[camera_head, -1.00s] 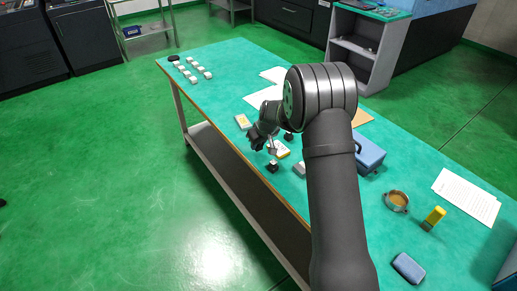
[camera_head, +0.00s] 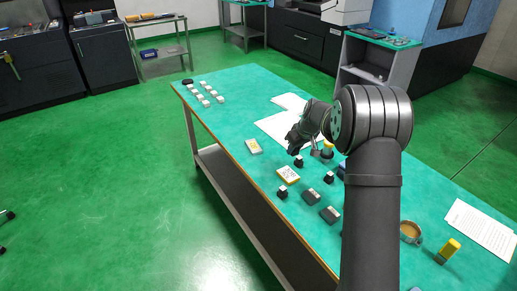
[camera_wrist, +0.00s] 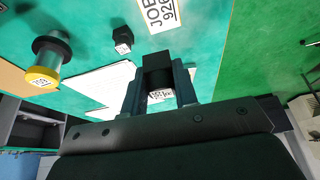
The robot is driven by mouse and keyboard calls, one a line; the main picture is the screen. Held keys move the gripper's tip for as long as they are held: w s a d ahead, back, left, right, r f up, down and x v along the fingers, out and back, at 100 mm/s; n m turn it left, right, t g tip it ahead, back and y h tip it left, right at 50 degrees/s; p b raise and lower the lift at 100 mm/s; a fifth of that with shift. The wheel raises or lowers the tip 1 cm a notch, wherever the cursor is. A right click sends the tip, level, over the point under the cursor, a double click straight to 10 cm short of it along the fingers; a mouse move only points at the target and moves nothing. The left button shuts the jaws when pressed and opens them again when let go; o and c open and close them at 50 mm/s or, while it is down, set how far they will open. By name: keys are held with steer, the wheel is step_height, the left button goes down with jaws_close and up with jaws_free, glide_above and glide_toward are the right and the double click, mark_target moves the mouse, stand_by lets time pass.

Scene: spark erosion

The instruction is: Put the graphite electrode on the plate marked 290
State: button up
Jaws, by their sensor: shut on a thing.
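My gripper (camera_wrist: 160,92) is shut on a dark block (camera_wrist: 158,68), which I take to be the graphite electrode. A white marked patch shows between the fingers. In the head view my gripper (camera_head: 293,144) is above the bench near the white papers; the held block is not clear there. A plate (camera_head: 288,174) lies nearer the front edge; in the wrist view this plate (camera_wrist: 160,12) reads JOB and digits like 926. Another plate (camera_head: 254,146) lies to the left of my gripper, its number too small to read. I cannot make out a 290 on either plate.
Small black blocks with white parts (camera_head: 282,192) stand near the plates, one close to my gripper (camera_head: 298,161). Grey blocks (camera_head: 310,196), a black-and-yellow cylinder (camera_wrist: 45,62) and white papers (camera_head: 280,125) are near. White pieces (camera_head: 204,91) line the far-left end.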

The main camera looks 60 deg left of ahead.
steer(key=w+a+r, duration=0.1)
steer(key=w+a, duration=0.3)
steer(key=a, duration=0.7)
glide_above(256, 148)
steer(key=d, duration=0.1)
steer(key=f, duration=0.7)
steer(key=shift+d, duration=0.2)
steer(key=shift+f, duration=1.95)
steer(key=shift+f, duration=0.15)
steer(key=o, duration=1)
